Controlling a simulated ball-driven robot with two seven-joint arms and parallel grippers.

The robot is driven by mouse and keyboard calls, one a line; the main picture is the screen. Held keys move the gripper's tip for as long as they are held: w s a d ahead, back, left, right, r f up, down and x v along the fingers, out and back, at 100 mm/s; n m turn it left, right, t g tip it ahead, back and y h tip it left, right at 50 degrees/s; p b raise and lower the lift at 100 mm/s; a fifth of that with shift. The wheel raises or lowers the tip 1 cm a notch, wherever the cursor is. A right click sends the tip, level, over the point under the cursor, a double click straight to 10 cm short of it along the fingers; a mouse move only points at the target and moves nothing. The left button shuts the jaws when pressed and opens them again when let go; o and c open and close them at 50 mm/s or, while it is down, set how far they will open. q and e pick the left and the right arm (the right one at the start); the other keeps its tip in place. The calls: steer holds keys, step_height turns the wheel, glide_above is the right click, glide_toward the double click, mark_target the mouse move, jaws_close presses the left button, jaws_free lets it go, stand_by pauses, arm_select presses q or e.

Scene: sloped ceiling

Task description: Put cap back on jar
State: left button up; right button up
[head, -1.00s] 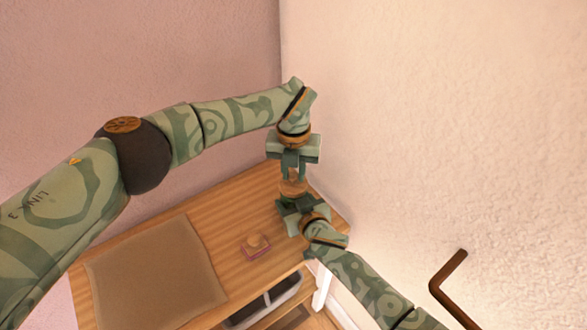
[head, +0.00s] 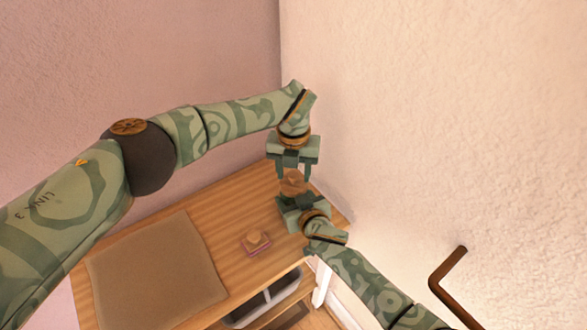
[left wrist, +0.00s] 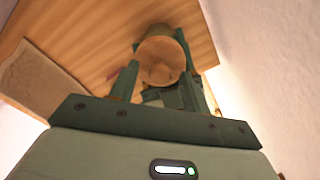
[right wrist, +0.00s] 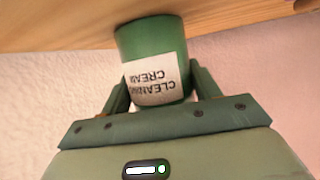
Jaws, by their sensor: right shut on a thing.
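The round wooden cap (head: 292,182) shows below my left gripper (head: 293,174) in the head view. In the left wrist view the cap (left wrist: 160,62) lies between the spread fingers and appears to sit on the jar. My left gripper is open, its fingers to either side of the cap. The green jar (right wrist: 142,42), with a white "CLEANING CREAM" label, is in the right wrist view. My right gripper (right wrist: 158,90) is shut on the jar. In the head view the jar is mostly hidden by the grippers, and the seam under the cap cannot be made out.
The wooden table (head: 185,225) is below, with a brown mat (head: 155,275) at left. A grey bin (head: 268,300) is under the table. Walls stand close behind and at right.

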arm_select(q)
step_height(320, 180, up, 12)
stand_by(0.7)
arm_select(e)
steer(key=o, duration=1.5)
steer(key=shift+c, duration=0.2)
